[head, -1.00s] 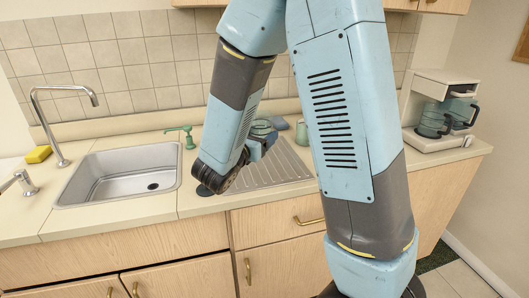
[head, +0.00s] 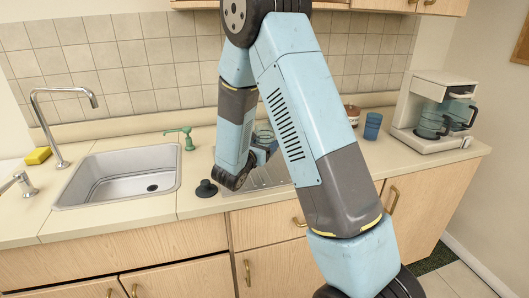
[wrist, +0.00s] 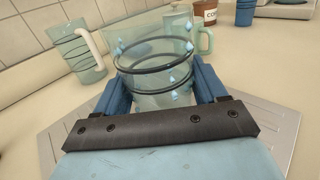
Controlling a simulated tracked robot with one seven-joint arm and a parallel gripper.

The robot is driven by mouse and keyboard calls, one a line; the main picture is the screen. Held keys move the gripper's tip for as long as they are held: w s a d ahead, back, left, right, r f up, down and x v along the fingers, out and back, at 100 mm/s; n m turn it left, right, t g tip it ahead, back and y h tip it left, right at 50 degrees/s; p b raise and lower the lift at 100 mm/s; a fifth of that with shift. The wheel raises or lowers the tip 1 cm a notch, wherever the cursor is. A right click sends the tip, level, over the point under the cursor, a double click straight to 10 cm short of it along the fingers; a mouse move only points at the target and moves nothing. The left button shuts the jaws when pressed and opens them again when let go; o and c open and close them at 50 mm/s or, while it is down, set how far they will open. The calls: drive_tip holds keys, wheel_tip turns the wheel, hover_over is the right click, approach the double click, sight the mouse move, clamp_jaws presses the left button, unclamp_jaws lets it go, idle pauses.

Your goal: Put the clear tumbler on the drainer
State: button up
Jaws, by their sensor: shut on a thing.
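The clear tumbler (wrist: 155,62), see-through with dark rings and small light-blue diamonds, stands between the two blue fingers of my gripper (wrist: 160,92) in the wrist view. The fingers are shut on its sides. In the head view my gripper (head: 262,153) is low over the counter, partly hidden by my own arm. The drainer (head: 270,178) is a ribbed metal board right of the sink, and my arm covers much of it. The drainer also shows around my gripper in the wrist view (wrist: 272,138). I cannot tell whether the tumbler's base touches it.
A patterned cup with a pale handle (wrist: 80,55) and a green mug (wrist: 205,40) stand beyond the tumbler. A brown jar (head: 353,114), a blue cup (head: 372,125) and a coffee maker (head: 437,115) are at the right.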

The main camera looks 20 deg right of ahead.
drive_tip(key=shift+w+d+f, duration=0.1)
drive_tip(key=shift+w+f, duration=0.05)
drive_tip(key=shift+f, duration=1.55)
drive_tip(key=shift+f, duration=0.2)
drive_tip(key=o, duration=1.3)
drive_tip(key=shift+r, duration=0.15)
